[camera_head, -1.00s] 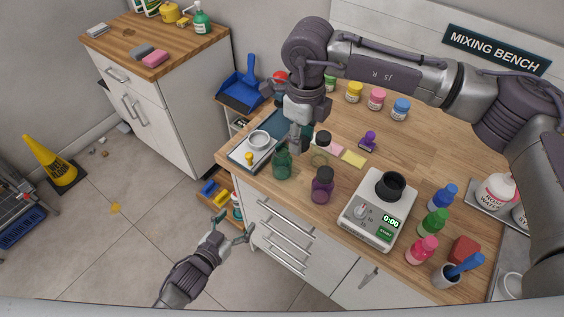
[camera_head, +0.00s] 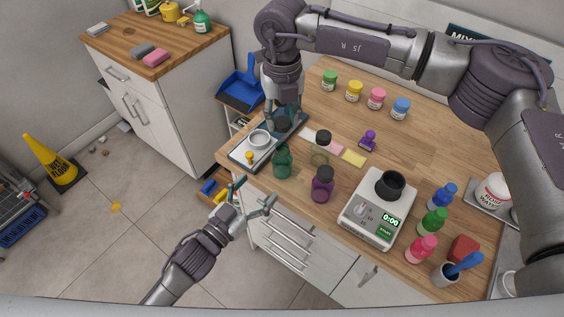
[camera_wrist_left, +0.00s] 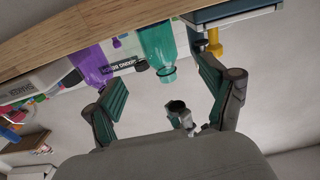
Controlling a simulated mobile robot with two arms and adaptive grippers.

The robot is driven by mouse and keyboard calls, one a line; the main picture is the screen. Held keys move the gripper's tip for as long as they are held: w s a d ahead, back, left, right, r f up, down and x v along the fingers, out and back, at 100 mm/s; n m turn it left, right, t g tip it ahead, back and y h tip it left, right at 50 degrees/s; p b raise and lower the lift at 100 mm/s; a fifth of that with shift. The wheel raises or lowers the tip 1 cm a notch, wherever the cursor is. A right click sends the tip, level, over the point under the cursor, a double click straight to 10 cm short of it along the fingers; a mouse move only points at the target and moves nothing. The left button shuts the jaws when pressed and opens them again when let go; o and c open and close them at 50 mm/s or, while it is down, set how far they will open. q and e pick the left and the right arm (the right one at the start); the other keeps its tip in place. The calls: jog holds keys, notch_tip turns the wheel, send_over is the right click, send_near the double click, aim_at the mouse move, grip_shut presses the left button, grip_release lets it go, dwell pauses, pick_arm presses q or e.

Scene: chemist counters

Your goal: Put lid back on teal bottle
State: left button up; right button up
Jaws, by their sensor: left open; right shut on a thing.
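The teal bottle (camera_head: 281,163) stands upright at the counter's near-left edge. It also shows in the left wrist view (camera_wrist_left: 158,45), upside down, with an uncapped ring mouth. My right gripper (camera_head: 283,118) is above the tray behind the bottle, shut on a dark round lid (camera_head: 282,125), apart from the bottle. The gripper hides part of the lid. My left gripper (camera_head: 253,193) is open and empty, in front of the counter and below-left of the bottle. Its spread fingers (camera_wrist_left: 163,85) frame the bottle's direction in the left wrist view.
A purple bottle (camera_head: 322,184) and a clear black-capped bottle (camera_head: 321,157) stand right of the teal one.

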aim_at(276, 168)
pick_arm(q)
jog(key=x, duration=1)
jog(key=shift+w+d, duration=0.1)
jog(key=shift+w, duration=0.15)
grip_shut()
